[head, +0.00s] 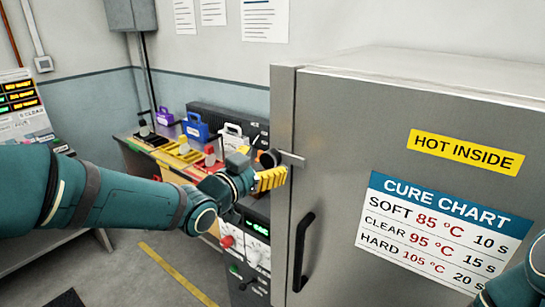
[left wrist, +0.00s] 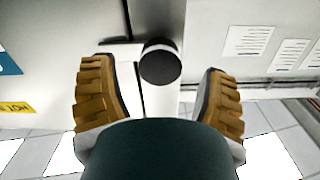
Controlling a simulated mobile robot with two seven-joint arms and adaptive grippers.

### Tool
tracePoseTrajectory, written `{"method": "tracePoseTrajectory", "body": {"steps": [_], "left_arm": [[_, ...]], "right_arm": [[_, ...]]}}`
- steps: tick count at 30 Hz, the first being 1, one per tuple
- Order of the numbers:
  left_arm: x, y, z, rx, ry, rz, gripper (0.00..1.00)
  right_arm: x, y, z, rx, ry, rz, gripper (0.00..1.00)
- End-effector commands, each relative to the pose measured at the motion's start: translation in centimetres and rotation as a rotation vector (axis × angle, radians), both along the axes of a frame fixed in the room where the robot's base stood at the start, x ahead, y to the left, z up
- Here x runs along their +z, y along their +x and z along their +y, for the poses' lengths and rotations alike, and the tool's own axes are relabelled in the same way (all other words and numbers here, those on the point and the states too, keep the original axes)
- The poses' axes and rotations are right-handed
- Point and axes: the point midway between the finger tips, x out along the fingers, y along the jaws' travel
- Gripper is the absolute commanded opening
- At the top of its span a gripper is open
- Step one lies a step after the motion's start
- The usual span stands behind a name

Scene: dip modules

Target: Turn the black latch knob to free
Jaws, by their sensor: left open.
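The black latch knob (head: 268,158) sits at the left edge of the grey cabinet (head: 345,110), beside a small metal latch bar (head: 292,160). In the left wrist view the round knob (left wrist: 160,64) lies between my two spread fingers, with a gap on each side. My left gripper (head: 271,178) is open, its yellow ribbed fingers close to the knob; both fingers show in the left wrist view (left wrist: 156,72). Whether the knob is within finger depth, I cannot tell. Part of my right arm shows at the bottom right; its gripper is out of view.
A black door handle (head: 301,250) stands out below the latch. The cabinet carries a yellow "HOT INSIDE" label (head: 466,152) and a cure chart (head: 440,235). Behind my left arm is a bench with coloured holders, including a blue one (head: 195,127).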

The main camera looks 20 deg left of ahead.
Motion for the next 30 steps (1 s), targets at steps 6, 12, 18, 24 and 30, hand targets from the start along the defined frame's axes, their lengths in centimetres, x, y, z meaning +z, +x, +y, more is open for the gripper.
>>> {"method": "tracePoseTrajectory", "body": {"steps": [6, 12, 18, 24, 30], "left_arm": [[0.0, 2.6, -1.0, -0.001, -0.001, 0.001, 0.75], [0.0, 3.3, -1.3, 0.000, -0.001, -0.001, 0.75], [0.0, 3.4, -1.2, 0.000, -0.001, 0.000, 0.75], [0.0, 3.3, -1.2, 0.000, -0.001, 0.000, 0.20], [0.0, 3.3, -1.2, 0.000, -0.001, 0.000, 0.00]], "right_arm": [[0.1, 0.1, 0.0, -0.002, 0.000, -0.002, 0.00], [0.2, 0.1, 0.0, -0.002, 0.000, -0.002, 0.00], [0.2, 0.1, 0.0, -0.002, 0.000, -0.002, 0.00], [0.2, 0.1, 0.0, -0.002, 0.000, -0.002, 0.00], [0.2, 0.1, 0.0, -0.002, 0.000, -0.002, 0.00]]}}
